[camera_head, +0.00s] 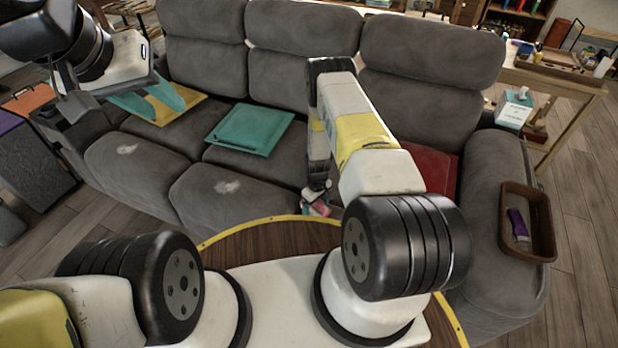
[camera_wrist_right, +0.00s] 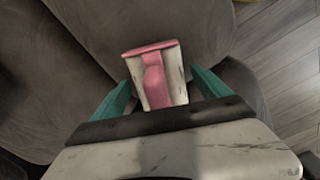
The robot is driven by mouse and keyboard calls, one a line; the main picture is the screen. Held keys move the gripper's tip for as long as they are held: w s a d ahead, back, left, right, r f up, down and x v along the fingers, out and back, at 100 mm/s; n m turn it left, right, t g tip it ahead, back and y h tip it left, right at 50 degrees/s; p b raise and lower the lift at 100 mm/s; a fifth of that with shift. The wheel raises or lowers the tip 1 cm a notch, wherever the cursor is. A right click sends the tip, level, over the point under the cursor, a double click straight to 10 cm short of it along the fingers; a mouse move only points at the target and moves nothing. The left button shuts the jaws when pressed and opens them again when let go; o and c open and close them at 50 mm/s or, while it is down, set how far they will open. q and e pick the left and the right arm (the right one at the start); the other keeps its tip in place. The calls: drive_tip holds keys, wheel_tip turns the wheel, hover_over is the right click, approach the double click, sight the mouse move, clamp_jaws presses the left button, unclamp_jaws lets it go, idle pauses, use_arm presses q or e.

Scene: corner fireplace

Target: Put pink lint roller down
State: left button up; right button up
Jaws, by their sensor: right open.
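The pink lint roller (camera_wrist_right: 153,75), pink and white, lies between the teal fingers of my right gripper (camera_wrist_right: 160,92) in the right wrist view. Gaps show on both sides, so the open fingers appear not to grip it. In the head view the roller (camera_head: 318,208) is a small pink patch below my right gripper (camera_head: 318,192), by the sofa's front. What it rests on is unclear. My left gripper (camera_head: 158,103) is at the upper left, its teal fingers apart over a yellow cushion, with nothing visible between them.
The grey sofa (camera_head: 300,75) spans the view. A teal cushion (camera_head: 250,130) and a partly hidden red cushion (camera_head: 435,170) lie on its seats. A brown tray (camera_head: 543,225) holding a purple item (camera_head: 517,222) sits on the right armrest. Wooden floor (camera_head: 590,190) shows at right.

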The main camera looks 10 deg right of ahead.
wheel_tip(320, 180, up, 12)
drive_tip(key=shift+w+r, duration=0.1)
drive_tip(key=shift+w, duration=0.05)
wheel_tip(320, 180, up, 35)
drive_tip(key=a+m+t+y, duration=0.1)
drive_tip(key=m+t, duration=0.2)
drive_tip(key=s+r+m+t, duration=0.1)
drive_tip(key=s+r, duration=0.8)
drive_tip(key=s, duration=0.3)
drive_tip(key=s+a+r+m+t+y, duration=0.1)
drive_tip(key=s+r+m+t, duration=0.1)
drive_tip(key=s+r, duration=0.8)
drive_tip(key=shift+s+a, duration=0.15)
drive_tip(key=shift+s, duration=1.05)
drive_tip(key=shift+o, duration=0.4)
